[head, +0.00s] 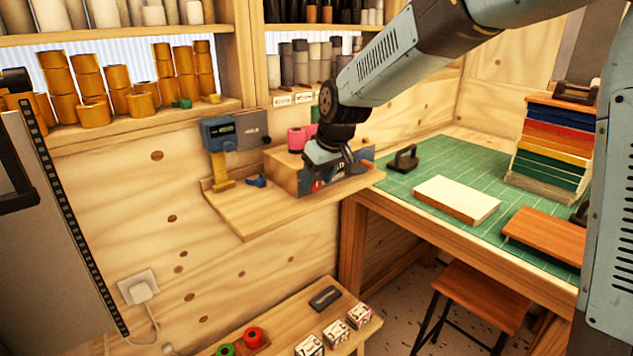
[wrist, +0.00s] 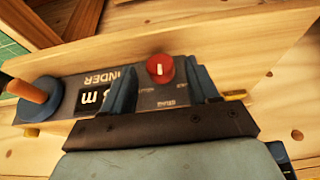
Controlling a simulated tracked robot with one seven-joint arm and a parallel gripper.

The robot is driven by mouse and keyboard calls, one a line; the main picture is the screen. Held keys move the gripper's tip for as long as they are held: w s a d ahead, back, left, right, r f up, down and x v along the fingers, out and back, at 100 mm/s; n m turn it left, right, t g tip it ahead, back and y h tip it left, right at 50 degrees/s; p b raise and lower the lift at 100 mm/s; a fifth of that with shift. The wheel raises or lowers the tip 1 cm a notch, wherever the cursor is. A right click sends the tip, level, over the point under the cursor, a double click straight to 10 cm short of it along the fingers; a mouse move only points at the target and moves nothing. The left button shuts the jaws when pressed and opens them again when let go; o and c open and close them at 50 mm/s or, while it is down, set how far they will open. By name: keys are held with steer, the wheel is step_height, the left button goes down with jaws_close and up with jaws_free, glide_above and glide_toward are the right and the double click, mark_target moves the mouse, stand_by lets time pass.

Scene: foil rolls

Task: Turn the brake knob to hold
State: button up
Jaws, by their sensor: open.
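The red brake knob (wrist: 160,68) shows in the wrist view with a pale pointer line running roughly up and down the picture. It sits on the dark panel of the winder (wrist: 68,92), beside small white lettering that is too small to read surely. My gripper (wrist: 163,82) is open, with one blue-grey finger on each side of the knob and a visible gap to each. In the head view my gripper (head: 322,172) is at the front of the winder (head: 345,184) on the wall shelf and hides much of its panel. A blue crank with an orange handle (wrist: 27,91) is at the left.
The winder stands on a wooden shelf (head: 250,216), with a blue device (head: 219,135) to its left. A green mat (head: 400,187) with a stamp-like tool and boards lies to the right.

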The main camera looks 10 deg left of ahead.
steer(key=shift+w+a+f, duration=0.15)
steer(key=shift+a+f, duration=0.05)
steer(key=shift+f, duration=0.45)
steer(key=c, duration=1)
steer(key=shift+c, duration=0.2)
steer(key=shift+w+d+g+y, duration=0.1)
steer(key=shift+g+y, duration=0.2)
steer(key=shift+w+d+m+g+y, duration=0.15)
steer(key=shift+m+g+y, duration=0.15)
steer(key=shift+g+y, duration=0.45)
steer(key=shift+w+d+f+m+g+y, duration=0.1)
steer(key=shift+w+m+g+y, duration=0.1)
steer(key=shift+g+y, duration=0.4)
steer(key=shift+w+d+f+m+g+y, duration=0.1)
steer(key=shift+m+g+y, duration=0.1)
steer(key=shift+g+y, duration=0.35)
steer(key=g+y, duration=0.2)
steer(key=m+g+y, duration=0.1)
steer(key=shift+w+d+f+g, duration=0.1)
steer(key=shift+f+g, duration=0.15)
steer(key=shift+g, duration=0.15)
steer(key=shift+y, duration=0.3)
